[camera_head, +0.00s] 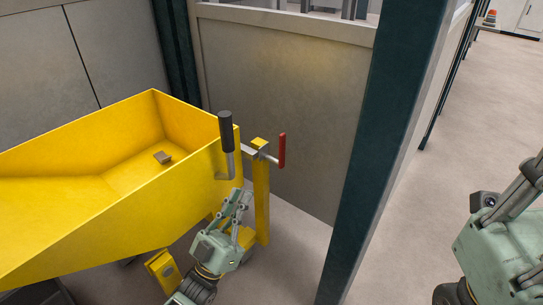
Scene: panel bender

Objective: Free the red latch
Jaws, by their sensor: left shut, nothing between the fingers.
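The red latch (282,150) is a short upright red handle on a grey crossbar, at the top of a yellow post (262,205) by the right end of the yellow bin. My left gripper (241,196) is shut and empty. In the picture it shows below the black-gripped lever (226,133) and left of the post, lower than the latch. I cannot tell whether it touches the lever or post. My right gripper (532,178) is at the right edge, far from the latch and partly cut off, so its jaws are unclear.
A grey panel (280,90) stands behind the latch. A dark green post (385,150) rises between the latch and my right arm. Open floor (440,190) lies to the right.

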